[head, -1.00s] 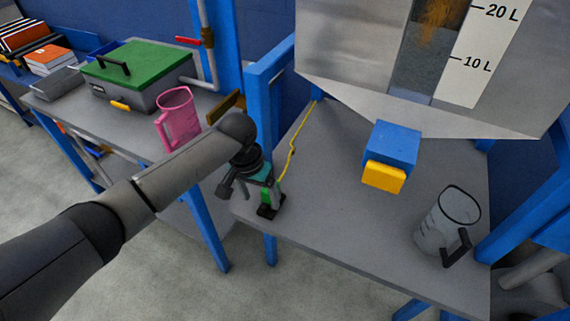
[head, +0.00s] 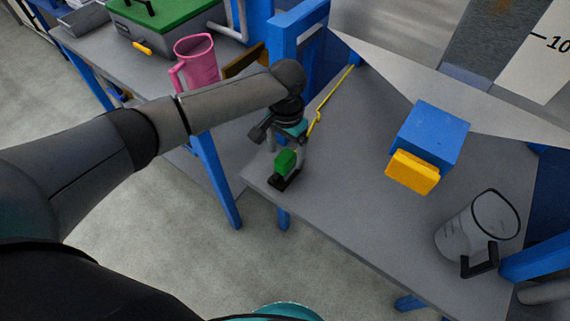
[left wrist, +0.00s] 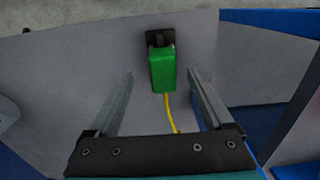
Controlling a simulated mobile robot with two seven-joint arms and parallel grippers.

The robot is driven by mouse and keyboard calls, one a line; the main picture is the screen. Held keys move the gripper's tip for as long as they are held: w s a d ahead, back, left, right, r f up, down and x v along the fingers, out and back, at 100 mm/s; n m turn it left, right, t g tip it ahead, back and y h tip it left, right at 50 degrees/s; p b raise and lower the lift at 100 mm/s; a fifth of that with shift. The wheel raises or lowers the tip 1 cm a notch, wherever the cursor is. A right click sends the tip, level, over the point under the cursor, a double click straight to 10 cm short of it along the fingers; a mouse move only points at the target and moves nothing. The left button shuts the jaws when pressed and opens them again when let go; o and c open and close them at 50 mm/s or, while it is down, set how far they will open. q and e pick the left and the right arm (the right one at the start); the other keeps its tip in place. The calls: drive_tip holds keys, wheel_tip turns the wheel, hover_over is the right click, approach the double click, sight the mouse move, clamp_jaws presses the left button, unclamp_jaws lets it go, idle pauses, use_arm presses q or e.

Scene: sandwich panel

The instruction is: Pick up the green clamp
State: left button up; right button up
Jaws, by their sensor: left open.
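The green clamp (head: 285,162) stands on a black base at the left front corner of the grey bench, and a yellow cord or strip runs from near it toward the back. In the left wrist view the green clamp (left wrist: 162,70) is ahead of the fingertips, roughly midway between the two fingers. My left gripper (head: 288,150) is just above and around the clamp, pointing down; in the left wrist view the left gripper (left wrist: 162,75) is open with nothing gripped. Whether a finger touches the clamp cannot be told. My right gripper is not in view.
A blue box with a yellow front (head: 432,135) sits mid-bench. A clear jug with a black handle (head: 470,232) stands at the right. A pink jug (head: 197,62) and a green-lidded case (head: 165,18) are on the left table. A blue post (head: 298,25) rises behind my gripper.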

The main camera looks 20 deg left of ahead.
use_arm(q)
drive_tip(key=shift+f, duration=0.25)
drive_tip(key=f+b, duration=0.2)
drive_tip(key=f, duration=0.3)
drive_tip(key=shift+a, duration=0.2)
drive_tip(key=shift+w, duration=0.1)
clamp_jaws()
